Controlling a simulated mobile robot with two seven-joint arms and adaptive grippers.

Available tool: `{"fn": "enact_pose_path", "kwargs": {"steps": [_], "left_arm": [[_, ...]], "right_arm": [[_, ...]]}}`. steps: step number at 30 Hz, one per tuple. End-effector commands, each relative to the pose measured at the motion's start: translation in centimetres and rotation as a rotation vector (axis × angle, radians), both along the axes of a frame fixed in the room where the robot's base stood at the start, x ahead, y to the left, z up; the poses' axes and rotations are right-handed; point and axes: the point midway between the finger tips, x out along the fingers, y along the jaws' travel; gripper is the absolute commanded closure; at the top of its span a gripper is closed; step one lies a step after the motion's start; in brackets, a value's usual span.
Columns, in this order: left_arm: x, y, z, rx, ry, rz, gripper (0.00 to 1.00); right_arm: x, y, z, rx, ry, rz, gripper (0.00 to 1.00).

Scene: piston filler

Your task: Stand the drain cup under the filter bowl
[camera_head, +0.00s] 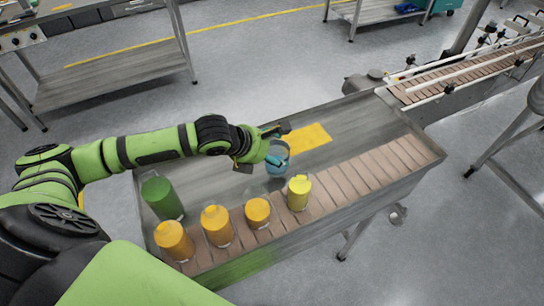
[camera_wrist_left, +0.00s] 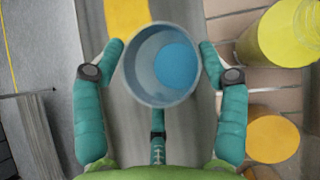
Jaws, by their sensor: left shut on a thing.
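The drain cup (camera_head: 279,151) is a round, open, blue-grey cup over the metal table, just left of the yellow patch. My left gripper (camera_head: 273,158) is shut on it. In the left wrist view the cup (camera_wrist_left: 140,88) sits between the teal fingers of my left gripper (camera_wrist_left: 162,46), one on each side. I look into its mouth and see a bright blue inside. I cannot tell whether its base touches the table. I cannot make out a filter bowl in either view. My right gripper is not in view.
A yellow patch (camera_head: 308,137) marks the table (camera_head: 350,115). Several filled containers line the slatted belt (camera_head: 375,165), including a yellow one (camera_head: 299,193) close to the cup. A green container (camera_head: 162,197) stands left. The table right of the patch is clear.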

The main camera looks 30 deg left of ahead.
Motion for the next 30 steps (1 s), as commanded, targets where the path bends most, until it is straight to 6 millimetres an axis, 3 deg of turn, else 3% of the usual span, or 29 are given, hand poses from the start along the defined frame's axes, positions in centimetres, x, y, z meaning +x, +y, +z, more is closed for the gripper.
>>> {"fn": "enact_pose_path", "kwargs": {"steps": [6,18,19,20,21,30], "left_arm": [[-0.1,-0.1,-2.9,-0.001,0.004,0.0,0.66],[0.0,-0.1,-3.6,0.0,0.002,-0.001,0.66],[-0.1,-0.1,-3.5,0.0,0.002,-0.001,0.19],[-0.1,-0.1,-3.5,0.0,0.002,-0.001,0.07],[-0.1,-0.1,-3.5,0.0,0.002,-0.001,0.03],[-0.1,-0.1,-3.5,0.001,0.003,-0.001,0.03]], "right_arm": [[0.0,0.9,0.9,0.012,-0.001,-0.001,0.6],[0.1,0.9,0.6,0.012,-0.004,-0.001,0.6],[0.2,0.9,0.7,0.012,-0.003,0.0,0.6],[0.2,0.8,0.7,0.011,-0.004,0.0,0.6],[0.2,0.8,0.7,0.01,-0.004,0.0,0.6],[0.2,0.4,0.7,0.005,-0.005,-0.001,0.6]]}}
